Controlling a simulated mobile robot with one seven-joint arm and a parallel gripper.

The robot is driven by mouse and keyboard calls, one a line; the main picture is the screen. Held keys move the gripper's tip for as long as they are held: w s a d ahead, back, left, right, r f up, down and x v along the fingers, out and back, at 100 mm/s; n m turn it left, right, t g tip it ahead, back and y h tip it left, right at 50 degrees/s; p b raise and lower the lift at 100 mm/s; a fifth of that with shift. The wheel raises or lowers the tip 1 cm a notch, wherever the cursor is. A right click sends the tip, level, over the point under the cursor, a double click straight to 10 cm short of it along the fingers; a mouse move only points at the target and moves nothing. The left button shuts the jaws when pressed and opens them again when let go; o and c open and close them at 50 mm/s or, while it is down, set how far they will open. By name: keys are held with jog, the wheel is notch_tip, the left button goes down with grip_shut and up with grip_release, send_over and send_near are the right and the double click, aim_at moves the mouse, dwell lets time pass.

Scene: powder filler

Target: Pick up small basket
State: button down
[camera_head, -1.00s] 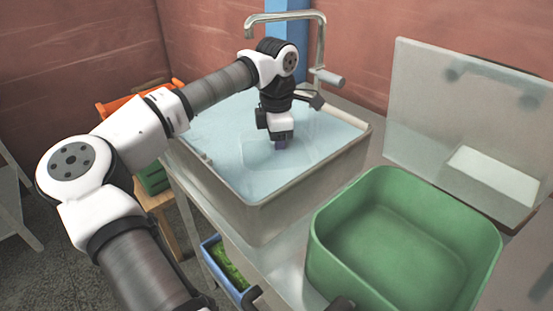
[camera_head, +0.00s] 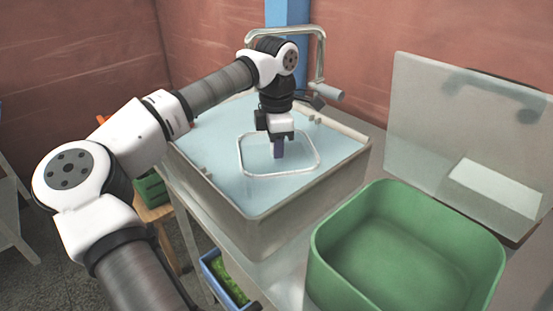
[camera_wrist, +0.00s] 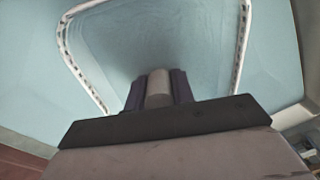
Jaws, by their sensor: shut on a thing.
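The small basket (camera_head: 318,160) shows as a pale rounded-square rim at the water surface inside the metal sink (camera_head: 290,214). The wrist view shows two sides of this rim (camera_wrist: 243,45), with dark slots along them. My gripper (camera_head: 278,150) points down inside the rim's outline. In the wrist view, my gripper's dark fingers (camera_wrist: 158,90) are shut on a light grey round piece, which looks like the basket's handle. The basket's lower part is hidden in the bluish water.
A large green tub (camera_head: 330,255) stands at the right front. A translucent panel (camera_head: 430,115) stands behind it. A tap (camera_head: 320,60) arches over the sink's back edge. A blue crate (camera_head: 215,268) with green contents sits below the sink.

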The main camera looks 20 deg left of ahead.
notch_tip(320, 180, up, 17)
jog(key=shift+r, duration=0.15)
jog(key=shift+d, duration=0.1)
